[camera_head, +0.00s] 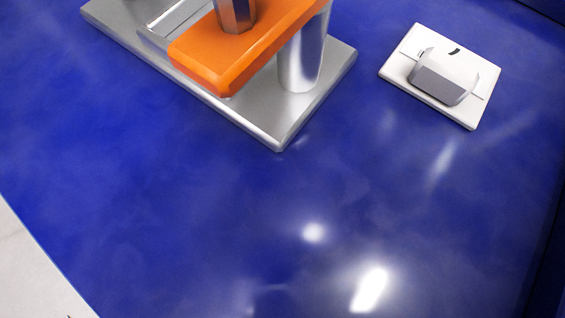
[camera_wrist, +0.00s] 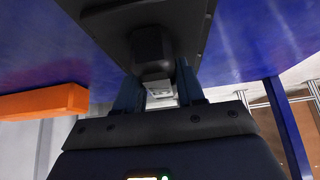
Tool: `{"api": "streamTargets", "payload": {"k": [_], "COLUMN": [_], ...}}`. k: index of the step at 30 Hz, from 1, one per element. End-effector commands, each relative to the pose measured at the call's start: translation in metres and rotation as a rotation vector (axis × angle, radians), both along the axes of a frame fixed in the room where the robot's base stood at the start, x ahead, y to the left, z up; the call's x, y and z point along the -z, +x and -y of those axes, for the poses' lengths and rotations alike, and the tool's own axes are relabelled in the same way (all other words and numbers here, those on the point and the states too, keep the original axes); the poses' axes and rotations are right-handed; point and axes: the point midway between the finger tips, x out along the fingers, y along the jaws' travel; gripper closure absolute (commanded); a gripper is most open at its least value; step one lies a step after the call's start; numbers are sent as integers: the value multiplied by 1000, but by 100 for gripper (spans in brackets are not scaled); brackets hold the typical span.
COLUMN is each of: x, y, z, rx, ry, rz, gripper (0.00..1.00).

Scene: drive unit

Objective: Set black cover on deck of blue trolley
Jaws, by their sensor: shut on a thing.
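In the wrist view, my gripper (camera_wrist: 157,92) is shut on the black cover (camera_wrist: 115,22), a dark, broad plate with a block-like grip between the fingers. The cover fills the top middle of that view, and its far edge is cut off. Neither my gripper nor the cover shows in the head view. A blue surface (camera_head: 200,190) fills most of the head view, and a blue surface (camera_wrist: 240,50) also lies behind the cover in the wrist view. I cannot tell whether it is the trolley deck. No contact between cover and surface can be made out.
A silver fixture base (camera_head: 275,133) with an orange bar (camera_head: 215,70) stands at the top of the head view. A white plate with a grey block (camera_head: 440,85) lies at upper right. The blue surface is bare in front of them. A blue post (camera_wrist: 285,125) shows in the wrist view.

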Motion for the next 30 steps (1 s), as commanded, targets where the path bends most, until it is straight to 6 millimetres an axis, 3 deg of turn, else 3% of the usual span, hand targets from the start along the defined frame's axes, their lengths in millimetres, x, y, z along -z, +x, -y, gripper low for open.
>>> {"api": "streamTargets", "payload": {"k": [3, 14, 15, 22, 30], "x": [17, 19, 19, 19, 18], "y": [1, 1, 0, 0, 0], "z": [0, 0, 0, 0, 0], "rx": [1, 1, 1, 0, 0], "ry": [1, 2, 1, 1, 1], "rz": [1, 3, 0, 1, 1], "gripper": [100, 100, 59, 37, 36]}}
